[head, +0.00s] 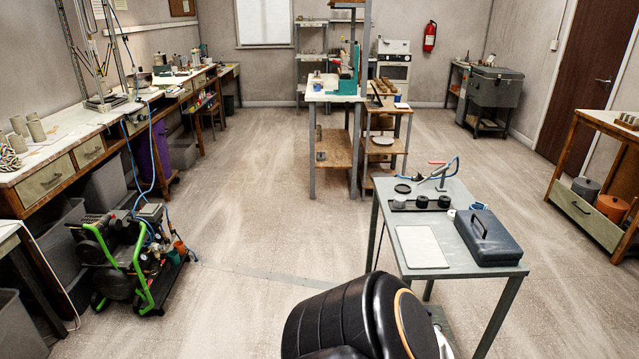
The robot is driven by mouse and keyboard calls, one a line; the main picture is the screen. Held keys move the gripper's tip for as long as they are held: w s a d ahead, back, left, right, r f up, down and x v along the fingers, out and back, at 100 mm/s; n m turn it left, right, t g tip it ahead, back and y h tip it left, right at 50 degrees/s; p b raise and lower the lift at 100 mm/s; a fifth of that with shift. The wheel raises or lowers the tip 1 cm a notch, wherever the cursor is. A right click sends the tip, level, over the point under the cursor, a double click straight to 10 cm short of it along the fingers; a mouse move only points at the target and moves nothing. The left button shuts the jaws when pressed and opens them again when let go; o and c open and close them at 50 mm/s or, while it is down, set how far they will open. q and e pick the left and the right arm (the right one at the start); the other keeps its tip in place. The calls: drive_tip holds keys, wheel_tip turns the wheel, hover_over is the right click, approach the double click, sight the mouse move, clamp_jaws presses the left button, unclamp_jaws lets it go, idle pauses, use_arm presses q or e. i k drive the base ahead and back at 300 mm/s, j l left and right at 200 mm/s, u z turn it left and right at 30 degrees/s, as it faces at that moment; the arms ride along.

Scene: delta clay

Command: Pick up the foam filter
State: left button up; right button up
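No part that I can surely name as the foam filter shows. Several small dark round pieces are on the grey metal table (389,246) at the right. One flat dark disc (403,189) lies near the table's far left edge. In front of it, a row of short black cylinders (422,202) stands on a dark strip or tray. I cannot tell whether any of these is the foam filter. Neither of my grippers is in view.
The table also bears a pale flat pad (422,247), a dark blue case (488,238) and an airbrush-like tool with a blue hose (440,172). A green-framed compressor (135,262) stands at left. Open floor (270,225) lies between.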

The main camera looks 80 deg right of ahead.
sight(399, 202)
drive_tip(key=z, duration=3.1)
